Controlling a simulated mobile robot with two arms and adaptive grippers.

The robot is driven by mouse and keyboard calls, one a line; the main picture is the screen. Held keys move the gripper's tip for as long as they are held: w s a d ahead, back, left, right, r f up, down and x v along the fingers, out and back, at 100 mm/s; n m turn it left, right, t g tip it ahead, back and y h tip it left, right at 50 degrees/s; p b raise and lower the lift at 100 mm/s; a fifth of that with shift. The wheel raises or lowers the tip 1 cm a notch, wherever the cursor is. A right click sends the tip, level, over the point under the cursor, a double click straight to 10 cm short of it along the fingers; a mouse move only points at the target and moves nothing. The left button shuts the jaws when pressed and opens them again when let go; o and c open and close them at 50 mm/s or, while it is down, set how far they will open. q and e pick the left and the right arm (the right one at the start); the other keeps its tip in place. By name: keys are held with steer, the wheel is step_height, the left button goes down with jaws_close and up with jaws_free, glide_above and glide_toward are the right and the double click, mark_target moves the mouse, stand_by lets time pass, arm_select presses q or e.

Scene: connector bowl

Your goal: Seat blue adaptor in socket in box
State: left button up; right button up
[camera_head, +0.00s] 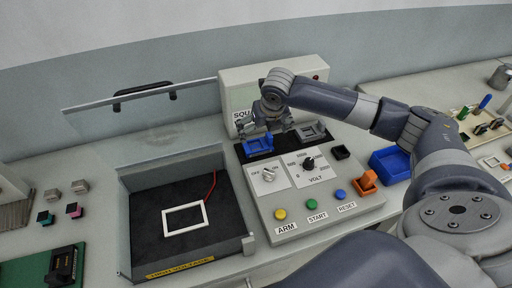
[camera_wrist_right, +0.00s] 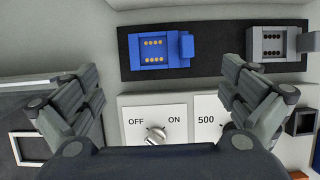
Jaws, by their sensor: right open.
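The blue adaptor (camera_head: 258,147) sits on a black strip at the back of the grey test panel. In the right wrist view the blue adaptor (camera_wrist_right: 152,52) shows rows of gold contacts and a tab on its right. My right gripper (camera_head: 267,133) is open above the strip, around the blue adaptor's area. In the right wrist view its fingers (camera_wrist_right: 165,78) are spread wide and hold nothing. The open box (camera_head: 248,222) stands left of the panel, with a white square frame (camera_head: 185,219) and a red wire on its dark floor. My left gripper is not in view.
A grey adaptor (camera_head: 312,132) sits right of the blue one. The panel carries a switch, a volt dial (camera_head: 308,164), buttons and an orange rocker (camera_head: 366,181). A blue bin (camera_head: 390,164) stands to the right. The box's clear lid (camera_head: 140,97) stands raised behind.

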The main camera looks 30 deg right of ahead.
mark_target(258, 146)
steer(key=x, duration=0.3)
steer(key=shift+f+p, duration=0.35)
steer(key=shift+w+f, duration=0.2)
steer(key=shift+f, duration=0.4)
steer(key=p+x, duration=0.1)
steer(key=x, duration=0.3)
steer(key=shift+p, duration=0.3)
steer(key=shift+x, duration=0.75)
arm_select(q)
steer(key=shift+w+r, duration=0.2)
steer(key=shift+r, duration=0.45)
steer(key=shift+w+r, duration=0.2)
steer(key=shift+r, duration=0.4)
arm_select(e)
steer(key=shift+r, duration=0.1)
steer(key=c, duration=1.1)
